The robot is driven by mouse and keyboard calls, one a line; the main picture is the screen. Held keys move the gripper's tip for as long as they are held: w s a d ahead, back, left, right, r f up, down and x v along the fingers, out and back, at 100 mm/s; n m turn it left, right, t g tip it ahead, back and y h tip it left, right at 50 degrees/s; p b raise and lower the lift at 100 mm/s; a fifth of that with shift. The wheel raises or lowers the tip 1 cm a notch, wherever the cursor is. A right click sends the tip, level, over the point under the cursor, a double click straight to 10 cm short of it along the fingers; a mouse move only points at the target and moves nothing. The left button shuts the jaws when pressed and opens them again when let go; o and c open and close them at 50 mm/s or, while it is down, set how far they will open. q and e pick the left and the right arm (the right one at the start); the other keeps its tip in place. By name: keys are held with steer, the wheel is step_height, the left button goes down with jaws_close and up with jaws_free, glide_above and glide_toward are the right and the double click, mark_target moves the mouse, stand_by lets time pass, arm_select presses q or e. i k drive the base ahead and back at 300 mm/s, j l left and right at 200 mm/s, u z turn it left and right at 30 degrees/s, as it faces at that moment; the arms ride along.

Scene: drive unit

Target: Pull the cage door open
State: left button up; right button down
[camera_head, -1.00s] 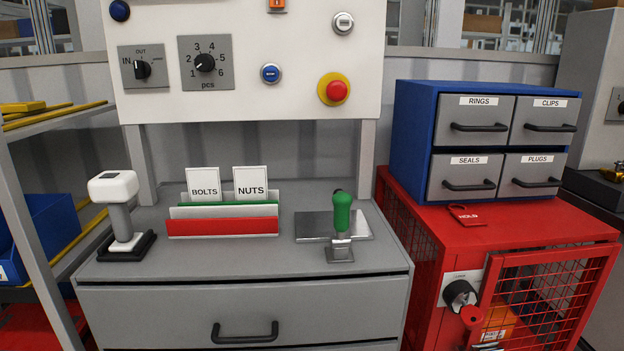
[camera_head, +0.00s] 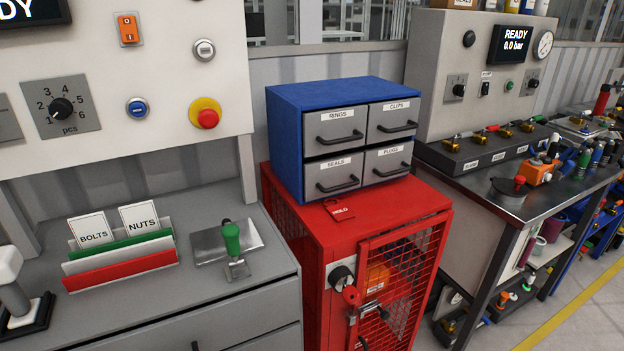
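The red cage (camera_head: 312,280) stands in the middle of the head view, right of the grey drawer bench. Its mesh door (camera_head: 398,285) faces front and appears shut. A black rotary knob (camera_head: 341,278) on a pale plate sits at the upper left of the door, with a red tag or padlock-like piece (camera_head: 351,296) hanging by it. A metal latch (camera_head: 372,310) lies across the door's left edge. An orange box shows behind the mesh. The door's lower part is cut off by the frame. Neither gripper is in view.
A blue drawer cabinet (camera_head: 292,150) and a red HOLD tag (camera_head: 339,210) sit on the cage top. The grey bench (camera_head: 215,290) stands left. A metal table (camera_head: 520,205) with valves and tools stands right. Floor is visible at the lower right.

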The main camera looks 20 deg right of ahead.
mark_target(446, 217)
steer(key=z, duration=1.35)
